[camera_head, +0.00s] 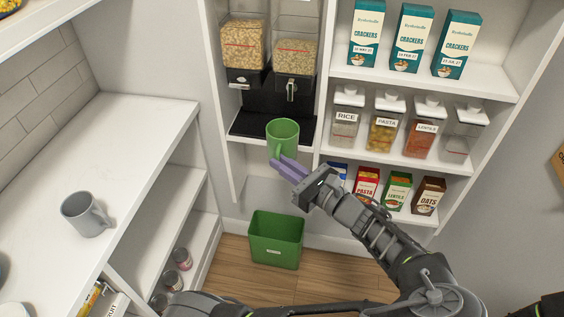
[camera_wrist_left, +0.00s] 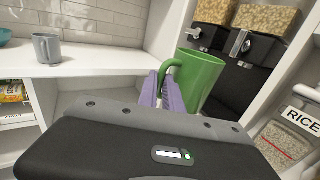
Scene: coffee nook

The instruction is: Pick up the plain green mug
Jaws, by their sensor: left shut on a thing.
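The plain green mug (camera_head: 283,135) is upright in front of the cereal dispensers. My left gripper (camera_head: 288,168) has its purple fingers at the mug's near side. In the left wrist view, the fingers (camera_wrist_left: 162,94) are shut on the handle of the green mug (camera_wrist_left: 201,80). The mug overlaps the front edge of the black dispenser base (camera_head: 245,124). I cannot tell whether its bottom touches anything. My right gripper does not show.
A grey mug (camera_head: 84,215) stands on the white counter (camera_head: 140,135) at left. Two cereal dispensers (camera_head: 243,45) stand behind the green mug. Shelves at right hold cracker boxes (camera_head: 411,38), labelled jars (camera_head: 384,130) and food packets. A green bin (camera_head: 276,240) stands on the floor below.

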